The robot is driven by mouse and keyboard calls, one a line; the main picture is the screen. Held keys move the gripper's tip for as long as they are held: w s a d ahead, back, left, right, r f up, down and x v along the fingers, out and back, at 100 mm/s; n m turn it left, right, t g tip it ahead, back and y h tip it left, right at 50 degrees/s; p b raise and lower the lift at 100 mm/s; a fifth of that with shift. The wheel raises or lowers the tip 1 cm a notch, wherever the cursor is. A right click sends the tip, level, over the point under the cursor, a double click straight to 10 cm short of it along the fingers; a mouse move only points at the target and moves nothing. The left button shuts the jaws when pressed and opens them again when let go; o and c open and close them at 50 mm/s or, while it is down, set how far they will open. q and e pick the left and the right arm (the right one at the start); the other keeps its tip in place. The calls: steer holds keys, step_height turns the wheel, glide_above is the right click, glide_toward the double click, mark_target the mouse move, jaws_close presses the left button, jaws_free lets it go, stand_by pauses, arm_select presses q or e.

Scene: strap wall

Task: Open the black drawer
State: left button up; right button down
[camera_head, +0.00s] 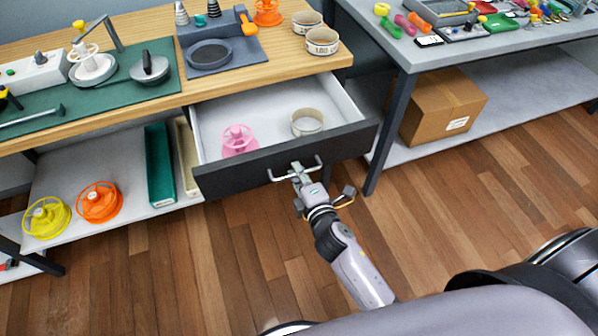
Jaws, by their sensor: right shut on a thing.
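The black drawer (238,179) stands pulled out from under the wooden-topped workbench, with its light interior showing. A pink spool (238,140) and a cream strap roll (307,122) lie inside it. A pale bar handle (283,178) is on the black front. My right gripper (299,174) is at the middle of the handle and shut on it, and hides part of it. My left gripper is not in view.
The workbench top (320,66) carries tools and rolls. Yellow (46,217) and orange (99,202) spools stand on the lower shelf. A grey table (410,50) with a cardboard box (443,105) beneath is at right. The wooden floor (460,215) in front is clear.

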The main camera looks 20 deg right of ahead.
steer(key=shift+s, duration=0.1)
steer(key=c, duration=2.1)
jaws_free()
steer(key=shift+c, duration=0.2)
steer(key=shift+o, duration=0.9)
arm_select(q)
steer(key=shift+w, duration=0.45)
arm_select(e)
steer(key=v, duration=1.2)
